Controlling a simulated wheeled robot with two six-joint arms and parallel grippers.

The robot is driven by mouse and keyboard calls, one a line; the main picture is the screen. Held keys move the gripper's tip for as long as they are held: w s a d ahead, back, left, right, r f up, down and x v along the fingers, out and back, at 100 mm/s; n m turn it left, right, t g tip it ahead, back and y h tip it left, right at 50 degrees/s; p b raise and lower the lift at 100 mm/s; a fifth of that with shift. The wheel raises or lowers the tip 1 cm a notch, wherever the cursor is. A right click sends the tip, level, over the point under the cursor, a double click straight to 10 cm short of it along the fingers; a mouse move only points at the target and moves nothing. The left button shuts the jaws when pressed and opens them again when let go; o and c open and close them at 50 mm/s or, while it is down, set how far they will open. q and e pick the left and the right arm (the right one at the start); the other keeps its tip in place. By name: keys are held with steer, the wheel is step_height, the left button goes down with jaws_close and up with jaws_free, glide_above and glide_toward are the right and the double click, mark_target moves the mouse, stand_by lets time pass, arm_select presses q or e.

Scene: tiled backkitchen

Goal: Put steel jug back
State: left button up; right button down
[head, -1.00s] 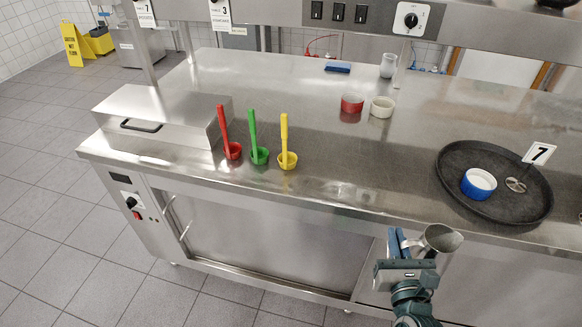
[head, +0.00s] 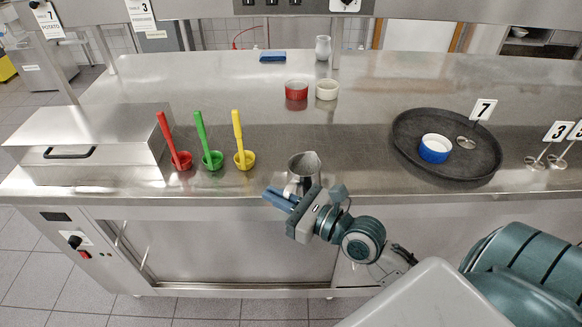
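The steel jug (head: 303,172) is at the front edge of the steel counter in the middle of the head view, upright with its open mouth up. My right gripper (head: 281,199) is shut on it from the front. Its blue fingers point left, and the gripper hides the lower part of the jug. I cannot tell whether the jug's base touches the counter or is just above it. My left gripper is not in view.
Red, green and yellow ladles (head: 211,158) stand left of the jug, beside a steel lidded box (head: 85,140). A black tray (head: 471,167) with a blue bowl (head: 434,149) is to the right. Red (head: 296,90) and cream (head: 326,91) ramekins sit behind. The counter's middle is clear.

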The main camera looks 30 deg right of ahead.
steer(key=shift+w+d+f+n+g+y+b, duration=0.3)
steer(key=shift+w+d+f+b, duration=0.6)
steer(key=shift+w, duration=1.4)
steer(key=shift+w+d+f+n+g+y+b, duration=0.1)
steer(key=shift+w+d+f+n+y+b, duration=0.3)
steer(key=shift+w+d, duration=1.4)
steer(key=shift+w+d+f+n+g+y+b, duration=0.15)
steer(key=shift+w+d+f+y+b, duration=0.45)
steer(key=shift+w, duration=2.15)
steer(key=shift+f, duration=0.25)
steer(key=shift+f, duration=0.15)
steer(key=c, duration=1.6)
jaws_free()
